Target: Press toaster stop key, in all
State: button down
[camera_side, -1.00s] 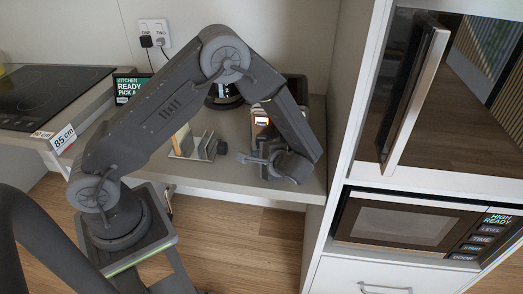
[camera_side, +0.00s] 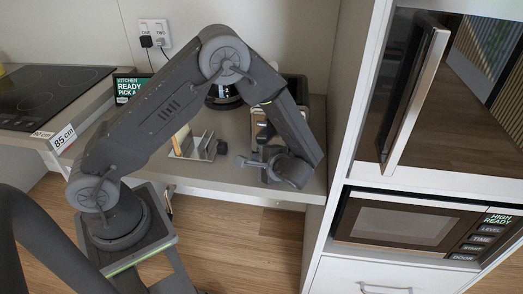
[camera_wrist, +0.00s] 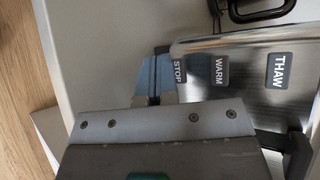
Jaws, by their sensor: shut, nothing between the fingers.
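The toaster (camera_wrist: 245,95) is a shiny metal box at the right of the wrist view, with black labels STOP (camera_wrist: 179,71), WARM and THAW along its face. In the side view its front (camera_side: 259,122) is partly hidden behind my arm. My gripper (camera_wrist: 157,72) is shut and empty, with its fingertips beside the STOP label at the toaster's left end. My gripper also shows low in front of the toaster in the side view (camera_side: 246,161). The stop key itself is hidden, and I cannot tell whether the fingertips touch it.
A rack with upright slats (camera_side: 195,147) stands on the counter (camera_side: 232,178) left of my gripper. A tall cabinet with a microwave (camera_side: 405,222) closes off the right side. A small kitchen display (camera_side: 128,87) and a cooktop (camera_side: 45,90) are at the left.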

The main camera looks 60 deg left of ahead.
jog(key=shift+s+d, duration=1.65)
jog(key=shift+d, duration=0.25)
jog(key=shift+s+r, duration=0.1)
jog(key=shift+r, duration=0.25)
jog(key=s+d+r+n+t+h, duration=0.1)
jog(key=s+r+n+t+h, duration=0.1)
jog(key=s+r+h, duration=0.4)
jog(key=s+d+r+n+t+h, duration=0.2)
jog(key=s+r+h, duration=0.5)
jog(key=r, duration=0.9)
jog(key=shift+s+d+r+t, duration=0.25)
jog(key=shift+s+r+t, duration=0.15)
jog(key=shift+s+t, duration=0.25)
